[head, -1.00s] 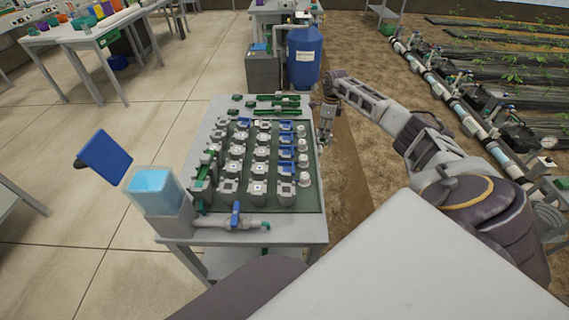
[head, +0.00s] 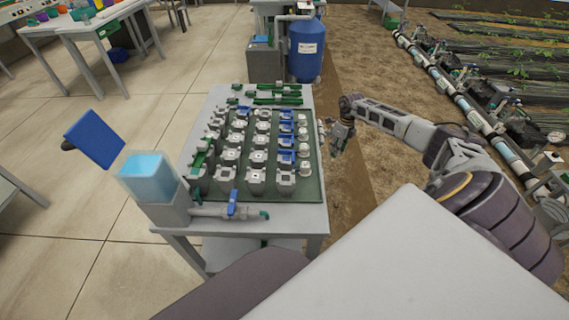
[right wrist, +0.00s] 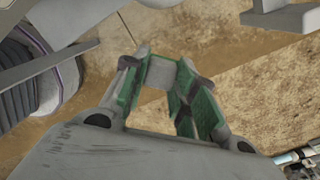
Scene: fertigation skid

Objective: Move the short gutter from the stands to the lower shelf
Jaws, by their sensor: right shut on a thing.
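My right gripper (head: 340,136) hangs just off the right edge of the grey bench (head: 315,215), over bare soil. In the right wrist view, its green-lined fingers (right wrist: 163,85) are shut on a small light grey piece (right wrist: 160,72); I cannot tell for certain whether this is the short gutter. Several grey stands (head: 256,178) stand in rows on the bench's dark green top. Green gutter pieces (head: 278,98) lie along the back, and blue pieces (head: 287,157) sit among the right-hand stands. The lower shelf (head: 232,252) shows only partly under the bench. My left gripper is out of view.
A clear tank of blue liquid (head: 150,178) and a pipe with a blue valve handle (head: 233,203) occupy the bench's front. A blue barrel (head: 306,50) stands behind. A long pipe row (head: 465,110) runs at right.

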